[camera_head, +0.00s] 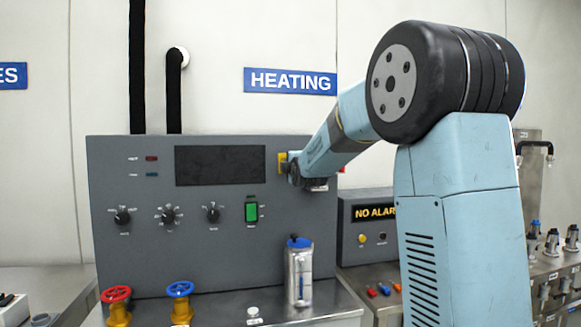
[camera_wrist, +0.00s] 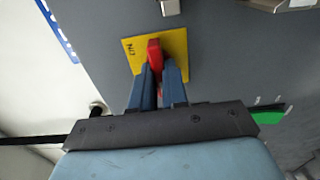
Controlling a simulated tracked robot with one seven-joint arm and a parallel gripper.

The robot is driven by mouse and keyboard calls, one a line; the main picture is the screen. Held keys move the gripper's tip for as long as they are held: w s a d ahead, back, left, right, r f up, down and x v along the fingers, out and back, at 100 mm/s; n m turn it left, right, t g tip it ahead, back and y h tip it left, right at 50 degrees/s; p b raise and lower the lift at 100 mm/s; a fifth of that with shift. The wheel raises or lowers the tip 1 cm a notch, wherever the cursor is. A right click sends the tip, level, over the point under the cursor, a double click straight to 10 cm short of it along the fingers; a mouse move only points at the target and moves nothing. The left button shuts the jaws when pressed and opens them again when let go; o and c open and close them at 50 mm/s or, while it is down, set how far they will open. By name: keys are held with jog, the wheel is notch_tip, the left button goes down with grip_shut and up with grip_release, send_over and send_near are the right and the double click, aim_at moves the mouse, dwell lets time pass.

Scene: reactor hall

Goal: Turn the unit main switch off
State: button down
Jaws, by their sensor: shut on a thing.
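The unit main switch is a red handle (camera_wrist: 154,54) on a yellow plate (camera_wrist: 178,45) on the grey panel. My gripper (camera_wrist: 158,72) is shut on the red handle, with its two blue fingers on either side of it in the wrist view. In the head view the yellow plate (camera_head: 282,162) shows at the panel's upper right, beside my gripper (camera_head: 291,170). The red handle is hidden there behind my gripper. The plate's lettering is only partly readable in the wrist view.
The grey panel (camera_head: 140,260) carries several black knobs, a dark display (camera_head: 220,166) and a green rocker switch (camera_head: 252,212). A metal canister with a blue top (camera_head: 299,275) and red and blue valve wheels (camera_head: 180,289) stand before it. A "NO ALARM" box (camera_head: 367,240) sits right.

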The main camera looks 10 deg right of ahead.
jog(key=shift+a+f, duration=0.25)
jog(key=shift+f, duration=0.1)
jog(key=c, duration=1.4)
grip_release()
jog(key=shift+o, duration=1.3)
jog(key=shift+r, duration=0.1)
jog(key=shift+d+r, duration=0.1)
jog(key=s, duration=1.3)
jog(key=shift+s, duration=0.4)
